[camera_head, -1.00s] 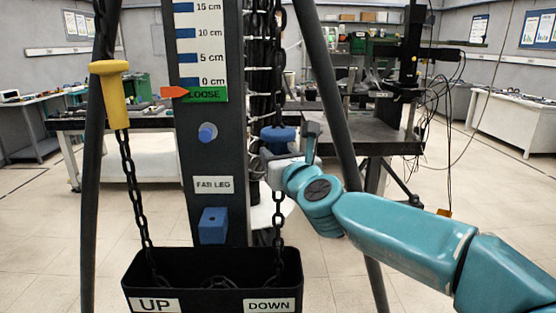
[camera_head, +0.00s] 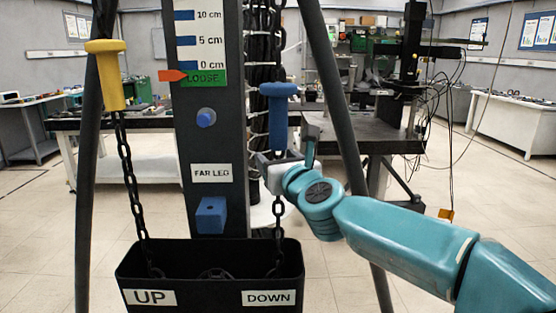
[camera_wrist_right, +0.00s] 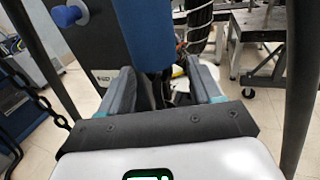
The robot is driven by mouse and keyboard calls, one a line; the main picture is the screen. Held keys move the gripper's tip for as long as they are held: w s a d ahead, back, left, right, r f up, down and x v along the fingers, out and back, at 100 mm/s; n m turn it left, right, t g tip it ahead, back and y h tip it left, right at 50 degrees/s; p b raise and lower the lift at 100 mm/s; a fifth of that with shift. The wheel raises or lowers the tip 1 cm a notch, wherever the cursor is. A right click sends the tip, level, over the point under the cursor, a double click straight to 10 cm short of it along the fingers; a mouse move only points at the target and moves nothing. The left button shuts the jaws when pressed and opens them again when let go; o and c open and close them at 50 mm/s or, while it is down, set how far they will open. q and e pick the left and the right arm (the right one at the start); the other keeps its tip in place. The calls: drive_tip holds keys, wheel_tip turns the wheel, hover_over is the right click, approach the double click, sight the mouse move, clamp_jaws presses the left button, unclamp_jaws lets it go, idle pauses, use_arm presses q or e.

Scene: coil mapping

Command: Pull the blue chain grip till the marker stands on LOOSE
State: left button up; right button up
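The blue chain grip (camera_head: 279,112) hangs upright on its dark chain at the right of the dark column. My right gripper (camera_head: 285,166) is at its lower end, with most of the grip above it. In the right wrist view the blue grip (camera_wrist_right: 148,35) fills the space above and beyond the fingers. The fingers (camera_wrist_right: 175,88) stand apart with a gap between them; the gripper looks open. The orange marker (camera_head: 172,76) points at the green LOOSE band (camera_head: 204,79), just under 0 cm on the scale (camera_head: 201,35). My left gripper is not in view.
A yellow grip (camera_head: 107,72) hangs on the left chain. A black bin (camera_head: 210,262) labelled UP and DOWN stands below. Dark tripod legs flank the column, one (camera_head: 335,100) just behind my right arm. A blue knob (camera_head: 206,117) and a blue block (camera_head: 211,214) project from the column.

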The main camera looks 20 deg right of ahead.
drive_tip(key=s, duration=1.6)
drive_tip(key=shift+s+d+b, duration=0.15)
drive_tip(key=shift+d+b, duration=0.15)
drive_tip(key=shift+b, duration=0.15)
